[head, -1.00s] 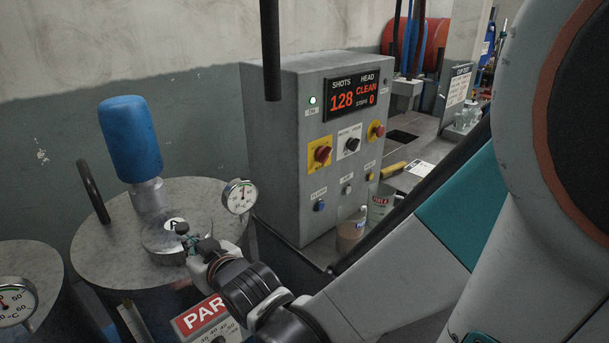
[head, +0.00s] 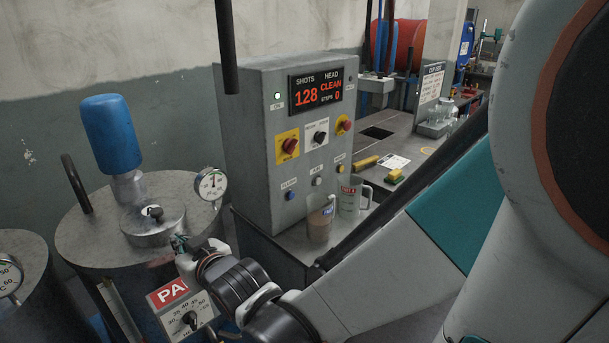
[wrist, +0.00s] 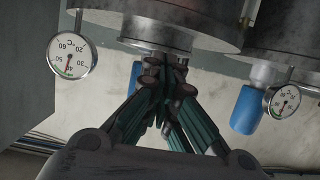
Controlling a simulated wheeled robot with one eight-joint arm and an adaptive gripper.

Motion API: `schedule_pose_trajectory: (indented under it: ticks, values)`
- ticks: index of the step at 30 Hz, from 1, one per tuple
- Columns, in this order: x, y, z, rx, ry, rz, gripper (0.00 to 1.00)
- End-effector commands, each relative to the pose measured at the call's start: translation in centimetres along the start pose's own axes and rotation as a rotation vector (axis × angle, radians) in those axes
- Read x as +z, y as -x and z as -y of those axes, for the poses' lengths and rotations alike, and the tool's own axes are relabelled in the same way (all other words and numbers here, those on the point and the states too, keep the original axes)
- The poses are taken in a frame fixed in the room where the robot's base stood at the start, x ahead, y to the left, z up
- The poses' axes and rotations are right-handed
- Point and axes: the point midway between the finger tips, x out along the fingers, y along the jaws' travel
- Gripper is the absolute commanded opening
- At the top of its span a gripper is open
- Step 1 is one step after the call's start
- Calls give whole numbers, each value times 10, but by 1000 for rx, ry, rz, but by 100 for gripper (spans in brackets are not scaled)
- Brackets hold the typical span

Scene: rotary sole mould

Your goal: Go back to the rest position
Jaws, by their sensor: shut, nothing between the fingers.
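My gripper (head: 178,241) is at the right front edge of the round lid (head: 152,222) on the grey tank (head: 95,232). It is shut with nothing in it. In the wrist view the closed fingers (wrist: 165,75) point at the tank lid, and that picture is upside down. I cannot tell whether the fingertips touch the lid. My arm reaches in from the lower right. The small knob on top of the lid is clear of the fingers.
A dial gauge (head: 210,185) stands on the tank's right edge, close to my gripper. A blue cylinder (head: 110,134) rises behind the lid. A control cabinet (head: 255,155) reading "128 CLEAN" stands right of the tank, with two jugs (head: 320,222) (head: 350,195) in front.

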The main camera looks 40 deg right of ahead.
Motion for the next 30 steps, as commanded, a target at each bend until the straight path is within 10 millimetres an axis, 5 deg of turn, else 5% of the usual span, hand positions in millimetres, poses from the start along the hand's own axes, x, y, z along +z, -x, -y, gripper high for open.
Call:
schedule_pose_trajectory:
  ticks: [8, 24, 30]
  values:
    - [14, 17, -4, 10, 0, 129, 0]
    - [64, 128, -8, 5, 0, 577, 0]
    - [70, 150, -8, 0, 0, 639, 0]
